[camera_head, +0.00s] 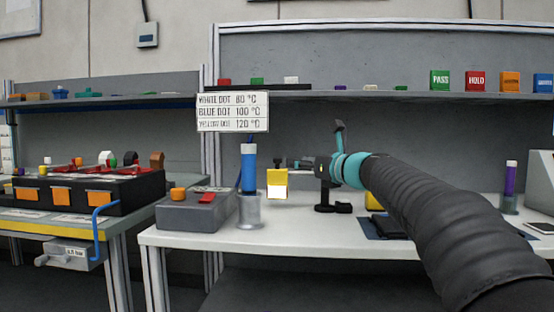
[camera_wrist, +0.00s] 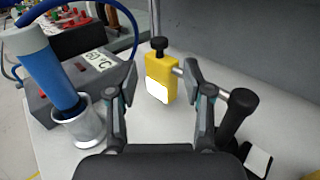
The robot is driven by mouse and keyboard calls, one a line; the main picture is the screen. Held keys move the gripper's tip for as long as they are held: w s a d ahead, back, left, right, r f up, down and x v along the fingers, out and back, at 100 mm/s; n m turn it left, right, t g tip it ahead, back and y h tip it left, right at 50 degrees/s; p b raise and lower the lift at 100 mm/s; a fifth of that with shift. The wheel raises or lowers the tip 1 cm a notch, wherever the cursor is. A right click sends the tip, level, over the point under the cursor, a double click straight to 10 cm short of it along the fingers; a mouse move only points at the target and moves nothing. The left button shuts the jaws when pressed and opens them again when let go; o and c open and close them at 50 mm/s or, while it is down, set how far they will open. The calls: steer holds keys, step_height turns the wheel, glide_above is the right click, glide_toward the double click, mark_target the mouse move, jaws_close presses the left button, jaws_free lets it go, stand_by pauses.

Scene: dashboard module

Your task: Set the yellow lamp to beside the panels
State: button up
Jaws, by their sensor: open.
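In the wrist view the lamp (camera_wrist: 168,92) shows a black knob on top. My gripper (camera_head: 318,166) is to the right of the lamp in the head view. In the wrist view its two fingers (camera_wrist: 161,85) are spread and empty, with the lamp beyond and between them, apart from both. Dark flat pieces (camera_head: 385,228) lie at the table's right, partly hidden by my arm; I cannot tell whether these are the panels.
A black stand (camera_head: 325,207) with a silver rod is right of the lamp. A sign (camera_head: 232,112) and shelf are behind. The table's front strip is clear.

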mark_target(280, 159)
steer(key=p+x, duration=0.2)
steer(key=x, duration=0.8)
jaws_close()
